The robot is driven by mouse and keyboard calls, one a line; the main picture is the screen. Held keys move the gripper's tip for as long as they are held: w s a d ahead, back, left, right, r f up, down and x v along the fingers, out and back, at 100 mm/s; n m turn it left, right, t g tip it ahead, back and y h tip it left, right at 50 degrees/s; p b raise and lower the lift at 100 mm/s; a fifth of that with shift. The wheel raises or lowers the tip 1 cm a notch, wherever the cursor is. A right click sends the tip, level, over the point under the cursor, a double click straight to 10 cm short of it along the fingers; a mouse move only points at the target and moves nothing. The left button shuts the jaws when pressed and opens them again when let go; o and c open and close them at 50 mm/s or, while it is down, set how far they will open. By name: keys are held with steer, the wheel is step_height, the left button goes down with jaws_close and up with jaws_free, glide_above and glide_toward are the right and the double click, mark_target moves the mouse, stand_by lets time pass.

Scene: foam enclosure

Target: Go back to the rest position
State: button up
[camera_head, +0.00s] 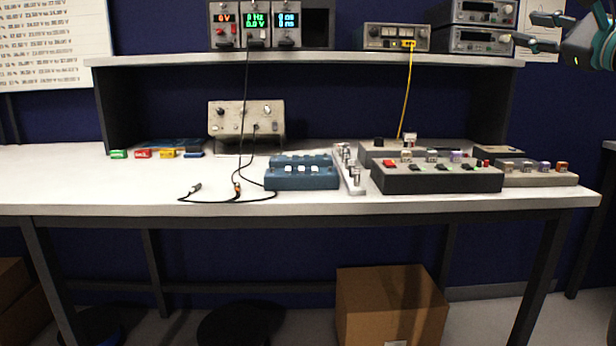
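My gripper (525,28) is at the upper right edge of the head view, in front of the shelf's right end. Its two dark fingers are spread apart with nothing between them, so it is open and empty. It is raised well above the bench top and touches nothing that I can see. Most of my arm is outside the picture.
A white bench (60,180) spans the view, with a shelf (330,59) of instruments above it. A blue box (300,180), a grey button panel (440,180) and black cables (215,200) lie on the bench. A cardboard box (390,305) stands below. The bench's left part is mostly clear.

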steer(key=w+d+f+n+g+h, duration=0.2)
steer(key=d+f+g+h, duration=0.1)
steer(key=f, duration=1)
steer(key=s+a+f+n+g+h, duration=0.1)
steer(key=s+a+f+n+g, duration=0.1)
steer(key=f, duration=0.5)
steer(key=s+a+f+n+g, duration=0.1)
steer(key=a+f+n+g, duration=0.1)
steer(key=f, duration=0.4)
steer(key=s+a+f+n+g+h, duration=0.2)
steer(key=s+a+f+n+g, duration=0.5)
steer(key=s+a+f+n, duration=0.8)
steer(key=s+a+f, duration=0.7)
steer(key=s+f, duration=0.2)
steer(key=s, duration=0.2)
steer(key=shift+a+f+n+h, duration=0.3)
steer(key=shift+f+h, duration=0.05)
steer(key=shift+h, duration=0.05)
